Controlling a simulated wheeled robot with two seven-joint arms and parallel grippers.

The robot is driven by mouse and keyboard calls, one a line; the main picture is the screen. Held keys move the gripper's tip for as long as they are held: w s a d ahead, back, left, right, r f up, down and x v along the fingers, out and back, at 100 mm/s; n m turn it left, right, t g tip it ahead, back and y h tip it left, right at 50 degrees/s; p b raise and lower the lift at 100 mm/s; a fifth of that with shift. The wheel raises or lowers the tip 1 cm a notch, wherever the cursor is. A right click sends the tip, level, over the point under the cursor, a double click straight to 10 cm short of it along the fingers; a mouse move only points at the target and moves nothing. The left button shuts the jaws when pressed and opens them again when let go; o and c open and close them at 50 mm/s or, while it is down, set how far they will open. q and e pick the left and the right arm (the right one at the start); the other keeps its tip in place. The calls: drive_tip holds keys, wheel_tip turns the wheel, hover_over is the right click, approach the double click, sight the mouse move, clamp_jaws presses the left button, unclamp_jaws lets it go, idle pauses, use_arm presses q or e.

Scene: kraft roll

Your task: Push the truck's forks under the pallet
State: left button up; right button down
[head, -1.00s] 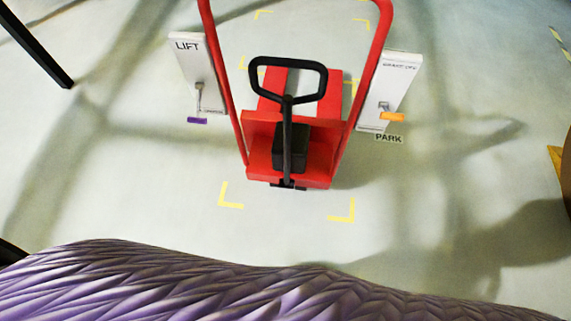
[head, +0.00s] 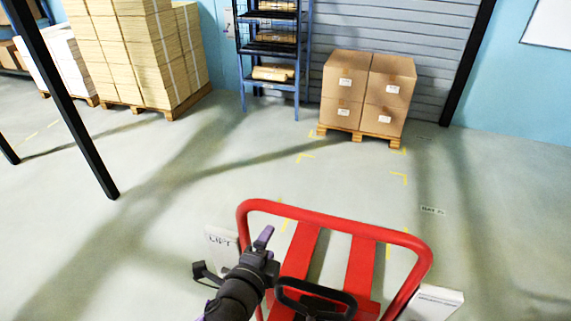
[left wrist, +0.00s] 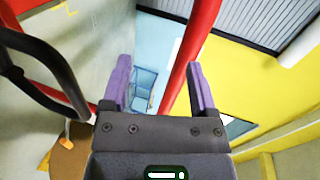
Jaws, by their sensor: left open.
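The truck's red hoop handle (head: 335,218) stands at the bottom centre of the head view. Its two red forks (head: 300,250) point toward the pallet (head: 360,137), which bears stacked brown boxes (head: 368,92). Clear floor separates the visible forks and the pallet. My left gripper (head: 264,240) is open just inside the hoop's left side. In the left wrist view, a red bar (left wrist: 190,55) shows in the gap between the purple fingers (left wrist: 158,85); whether it touches them I cannot tell. My right gripper is not in view.
A black loop handle (head: 315,298) is at the bottom. The white LIFT panel (head: 222,242) and another white panel (head: 437,300) flank the truck. Yellow marks (head: 400,178) line the floor before the pallet. A blue shelf (head: 272,50), box stacks (head: 140,55) and a black post (head: 65,100) stand left.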

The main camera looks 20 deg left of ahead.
sight(285, 205)
use_arm(q)
drive_tip(key=r, duration=0.1)
drive_tip(key=w+r, duration=0.1)
drive_tip(key=r, duration=0.1)
drive_tip(key=shift+d+r+m+t, duration=0.1)
drive_tip(key=shift+m+t, duration=0.2)
drive_tip(key=shift+t, duration=0.1)
drive_tip(key=shift+w+r, duration=0.15)
drive_tip(key=shift+w, duration=0.15)
drive_tip(key=b+x, duration=0.1)
drive_tip(key=x, duration=0.7)
drive_tip(key=shift+d+b, duration=0.15)
drive_tip(key=shift+b, duration=0.15)
drive_tip(key=shift+w, duration=0.35)
clamp_jaws()
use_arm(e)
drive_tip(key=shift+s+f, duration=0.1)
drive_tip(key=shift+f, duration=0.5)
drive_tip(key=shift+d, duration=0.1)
